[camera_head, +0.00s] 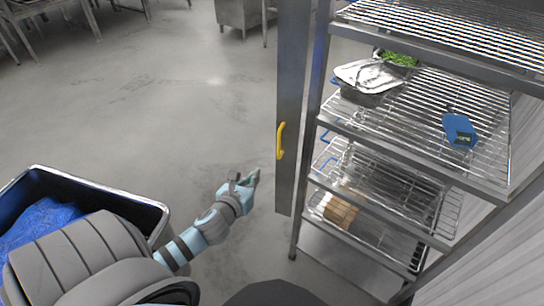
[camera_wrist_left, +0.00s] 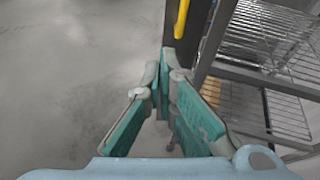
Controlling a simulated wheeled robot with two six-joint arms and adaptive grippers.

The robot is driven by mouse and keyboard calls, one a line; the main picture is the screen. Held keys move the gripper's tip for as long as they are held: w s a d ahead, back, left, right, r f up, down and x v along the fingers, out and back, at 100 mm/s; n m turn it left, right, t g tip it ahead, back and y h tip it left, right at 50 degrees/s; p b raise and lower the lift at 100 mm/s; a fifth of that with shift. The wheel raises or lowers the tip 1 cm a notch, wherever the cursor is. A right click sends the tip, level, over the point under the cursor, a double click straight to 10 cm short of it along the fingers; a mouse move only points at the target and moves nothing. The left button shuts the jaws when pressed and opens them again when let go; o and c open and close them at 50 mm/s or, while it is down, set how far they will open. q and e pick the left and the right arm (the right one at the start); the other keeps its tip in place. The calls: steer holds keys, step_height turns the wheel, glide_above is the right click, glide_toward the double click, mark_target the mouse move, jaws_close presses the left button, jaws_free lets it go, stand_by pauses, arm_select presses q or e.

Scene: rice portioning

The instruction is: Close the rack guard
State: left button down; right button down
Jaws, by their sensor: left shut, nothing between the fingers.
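The rack guard (camera_head: 292,70) is a tall narrow grey panel at the left front edge of the wire rack (camera_head: 415,160), swung out from the rack's open shelves. It carries a yellow handle (camera_head: 280,141), which also shows at the top of the left wrist view (camera_wrist_left: 182,18). My left gripper (camera_head: 246,178) is shut and empty, below and left of the handle, apart from it. In the left wrist view its teal-padded fingers (camera_wrist_left: 165,90) lie just below the guard's lower part (camera_wrist_left: 192,42). My right gripper is not in view.
The rack shelves hold a foil-covered tray (camera_head: 366,76), a pan of greens (camera_head: 398,59), a blue device (camera_head: 459,130) and a brown item (camera_head: 341,210). A black bin (camera_head: 150,207) with blue lining stands at left. The floor between is clear.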

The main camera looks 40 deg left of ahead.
arm_select(q)
steer(key=r+m, duration=0.1)
steer(key=b, duration=0.3)
glide_toward(285, 146)
steer(key=w+a+f, duration=0.3)
steer(key=w+a, duration=0.2)
steer(key=shift+s, duration=0.2)
steer(key=shift+s+p, duration=0.1)
steer(key=shift+p, duration=0.3)
